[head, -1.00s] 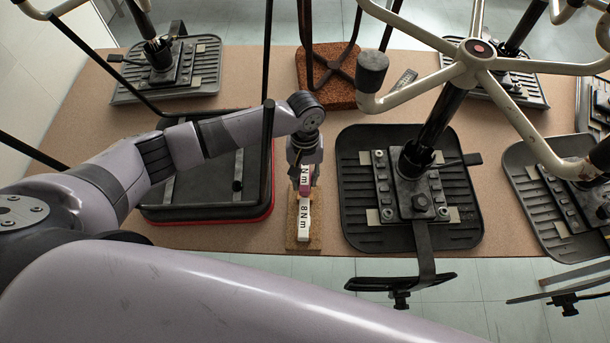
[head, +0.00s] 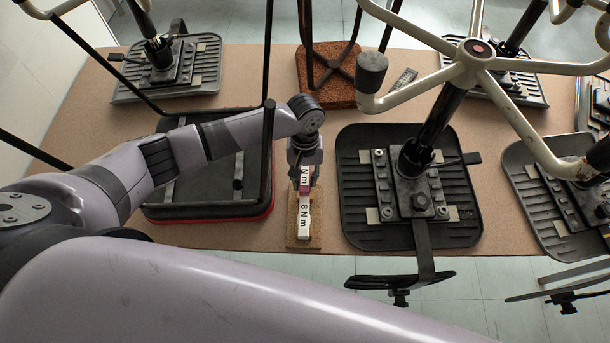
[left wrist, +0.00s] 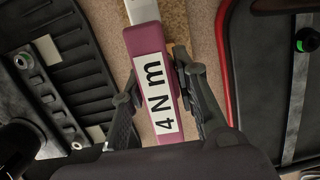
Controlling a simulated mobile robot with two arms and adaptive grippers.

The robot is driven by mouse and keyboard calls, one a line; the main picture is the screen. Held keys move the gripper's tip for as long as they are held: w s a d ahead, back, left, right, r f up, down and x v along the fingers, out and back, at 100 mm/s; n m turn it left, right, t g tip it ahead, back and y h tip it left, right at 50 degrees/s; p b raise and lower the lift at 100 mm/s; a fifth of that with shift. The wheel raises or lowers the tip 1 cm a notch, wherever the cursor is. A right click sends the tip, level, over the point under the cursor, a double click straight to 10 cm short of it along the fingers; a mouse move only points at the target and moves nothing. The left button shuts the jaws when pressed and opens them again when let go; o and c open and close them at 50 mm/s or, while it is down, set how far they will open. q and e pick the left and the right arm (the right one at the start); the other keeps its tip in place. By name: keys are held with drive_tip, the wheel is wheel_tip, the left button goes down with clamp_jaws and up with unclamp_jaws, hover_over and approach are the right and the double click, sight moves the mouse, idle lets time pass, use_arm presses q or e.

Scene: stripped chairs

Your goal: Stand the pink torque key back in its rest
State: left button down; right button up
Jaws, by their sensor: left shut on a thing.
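The pink torque key (left wrist: 146,45) lies lengthwise between the fingers of my left gripper (left wrist: 157,85) in the left wrist view, its white "4 N m" label facing the camera. In the head view my left gripper (head: 304,172) is shut on this key, and only a small pink part (head: 304,186) and some of its label show below the jaws. A white key marked "8 N m" (head: 304,222) is just in front of it, over a cork-coloured block (head: 304,244). I cannot tell whether the pink key touches the block. My right gripper is not in view.
A black ribbed chair base (head: 360,215) with a bolted plate is close to the right of the keys. A black seat with a red edge (head: 215,215) is close to the left. Pale chair legs (head: 420,94) overhang at the right.

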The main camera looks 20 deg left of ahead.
use_arm(q)
drive_tip(key=shift+f+b, duration=0.3)
drive_tip(key=shift+f, duration=0.5)
drive_tip(key=shift+r+p, duration=1.05)
drive_tip(key=shift+p, duration=0.2)
drive_tip(key=shift+p, duration=0.4)
drive_tip(key=shift+f, duration=0.3)
idle(0.4)
